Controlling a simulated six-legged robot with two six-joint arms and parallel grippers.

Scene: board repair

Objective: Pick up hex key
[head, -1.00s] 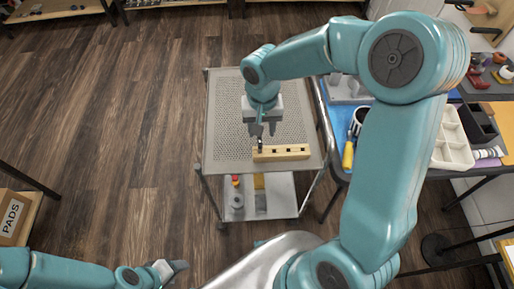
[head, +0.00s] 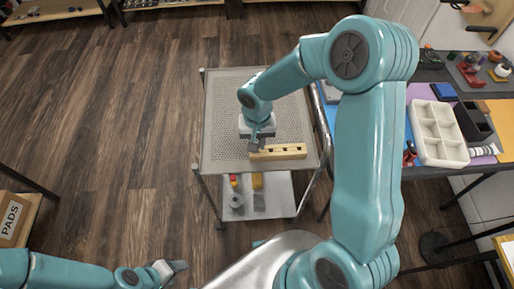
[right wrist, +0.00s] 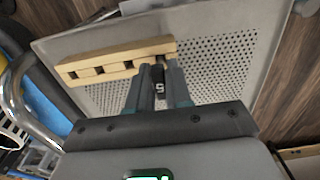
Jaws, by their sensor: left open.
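In the right wrist view a dark hex key (right wrist: 159,78), marked with a pale figure like a 5, stands between the fingers of my right gripper (right wrist: 158,70). It is at the end of a wooden block (right wrist: 112,62) with several square holes. Whether the fingers touch it is unclear. In the head view my right gripper (head: 256,146) is low over the cart at the left end of the wooden block (head: 284,152), and hides most of the key. My left gripper (head: 173,269) is open and empty at the bottom left, away from the cart.
The block rests on the perforated top of a grey cart (head: 223,110), mostly clear otherwise. The lower shelf (head: 278,198) holds several small items. To the right, a workbench carries a white compartment tray (head: 437,153) and tools. A box marked PADS (head: 12,217) stands at left.

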